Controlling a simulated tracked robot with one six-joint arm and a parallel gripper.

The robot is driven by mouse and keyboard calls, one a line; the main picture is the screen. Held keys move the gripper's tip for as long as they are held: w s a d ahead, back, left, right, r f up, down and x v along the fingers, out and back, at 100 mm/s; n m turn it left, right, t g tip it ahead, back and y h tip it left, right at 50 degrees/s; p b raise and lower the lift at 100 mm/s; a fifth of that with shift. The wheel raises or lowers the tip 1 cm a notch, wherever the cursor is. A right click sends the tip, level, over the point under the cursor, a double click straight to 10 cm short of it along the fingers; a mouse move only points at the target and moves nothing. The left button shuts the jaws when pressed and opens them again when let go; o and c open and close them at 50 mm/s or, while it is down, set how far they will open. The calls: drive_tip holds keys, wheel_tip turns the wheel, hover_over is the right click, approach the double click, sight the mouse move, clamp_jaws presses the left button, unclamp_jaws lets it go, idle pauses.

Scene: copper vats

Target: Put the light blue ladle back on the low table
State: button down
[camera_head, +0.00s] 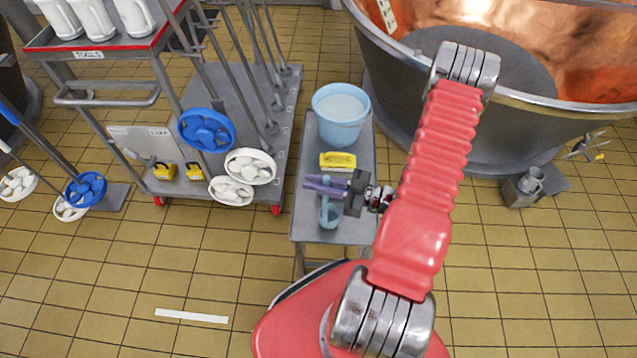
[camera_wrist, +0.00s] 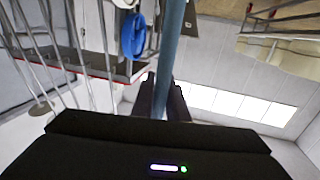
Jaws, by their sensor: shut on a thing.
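The light blue ladle (camera_head: 329,216) hangs upright from my gripper (camera_head: 314,185), its cup end downward over the near part of the grey low table (camera_head: 305,226). My gripper comes in from the right and is shut on the handle. In the wrist view, the blue-grey handle (camera_wrist: 173,40) runs up between the two dark fingers of my gripper (camera_wrist: 163,92). I cannot tell whether the cup touches the tabletop or hangs just above it.
A light blue bucket (camera_head: 341,117) of whitish liquid stands at the table's far end, with a yellow brush or sponge (camera_head: 338,161) in front. A copper vat (camera_head: 535,110) is at right. A grey tool trolley (camera_head: 225,110) stands at left. The table's near end looks otherwise free.

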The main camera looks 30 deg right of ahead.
drive_tip(key=shift+f, duration=0.65)
drive_tip(key=c, duration=1.7)
unclamp_jaws()
drive_tip(key=shift+f, duration=0.1)
drive_tip(key=shift+c, duration=0.2)
drive_tip(key=v, duration=1.2)
